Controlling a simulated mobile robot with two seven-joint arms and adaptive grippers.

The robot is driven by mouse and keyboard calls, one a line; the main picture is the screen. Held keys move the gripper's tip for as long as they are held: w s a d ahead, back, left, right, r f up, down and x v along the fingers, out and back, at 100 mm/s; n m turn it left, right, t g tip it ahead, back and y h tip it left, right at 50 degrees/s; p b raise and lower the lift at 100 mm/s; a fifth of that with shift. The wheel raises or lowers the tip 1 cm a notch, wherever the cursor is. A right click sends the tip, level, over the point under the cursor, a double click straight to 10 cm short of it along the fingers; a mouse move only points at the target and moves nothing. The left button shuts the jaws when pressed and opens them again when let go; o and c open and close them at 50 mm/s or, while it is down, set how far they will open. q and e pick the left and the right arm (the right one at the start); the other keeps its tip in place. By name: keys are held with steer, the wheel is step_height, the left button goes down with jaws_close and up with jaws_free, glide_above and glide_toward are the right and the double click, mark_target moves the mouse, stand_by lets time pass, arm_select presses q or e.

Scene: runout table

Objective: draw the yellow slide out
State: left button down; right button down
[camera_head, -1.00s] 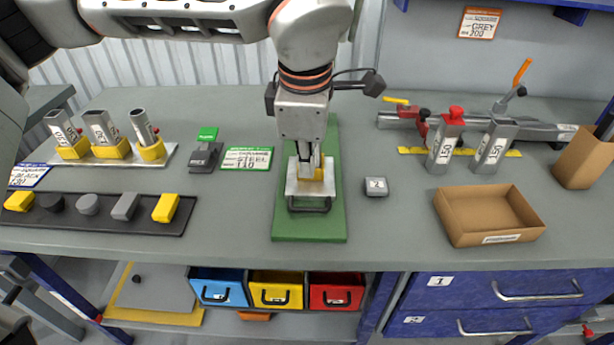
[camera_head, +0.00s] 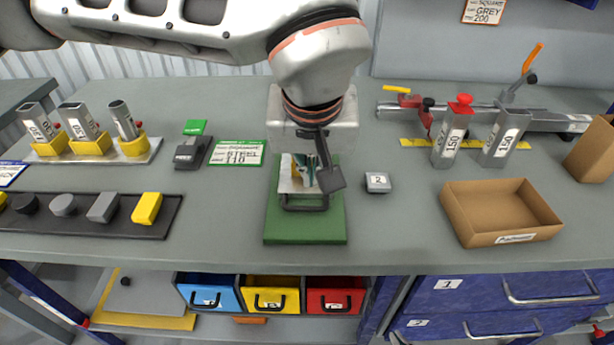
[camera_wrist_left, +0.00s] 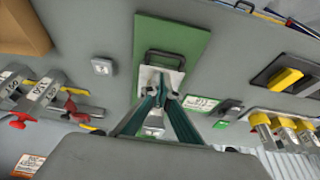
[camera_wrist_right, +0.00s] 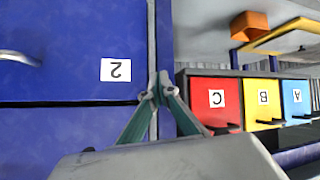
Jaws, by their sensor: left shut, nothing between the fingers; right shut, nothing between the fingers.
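The yellow slide appears to be the yellow drawer (camera_head: 274,295) labelled B, under the bench between the blue drawer (camera_head: 208,292) and the red drawer (camera_head: 331,296). It has a dark handle, and its front looks level with its neighbours. It also shows in the right wrist view (camera_wrist_right: 263,98). My right gripper (camera_wrist_right: 158,90) is shut and empty, in front of the blue cabinet and left of the red drawer in that view. My left gripper (camera_wrist_left: 163,86) is shut and empty over a pale plate with a dark handle; its wrist partly hides the plate in the head view.
The pale plate (camera_wrist_left: 148,78) lies on a green mat (camera_head: 304,231) on the bench. A cardboard tray (camera_head: 502,240), a grey block marked 2 (camera_head: 378,183) and a black strip of shapes (camera_head: 84,224) stand around. Blue cabinet drawers (camera_head: 470,291) are right of the coloured drawers.

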arm_select(q)
steer(key=b+x, duration=0.1)
steer(key=x, duration=0.6)
steer(key=shift+f, duration=0.1)
steer(key=shift+w+f, duration=0.15)
steer(key=shift+f, duration=0.2)
steer(key=shift+w+f, duration=0.15)
steer(key=shift+f, duration=0.05)
arm_select(e)
steer(key=shift+w+f, duration=0.1)
steer(key=shift+f, duration=0.3)
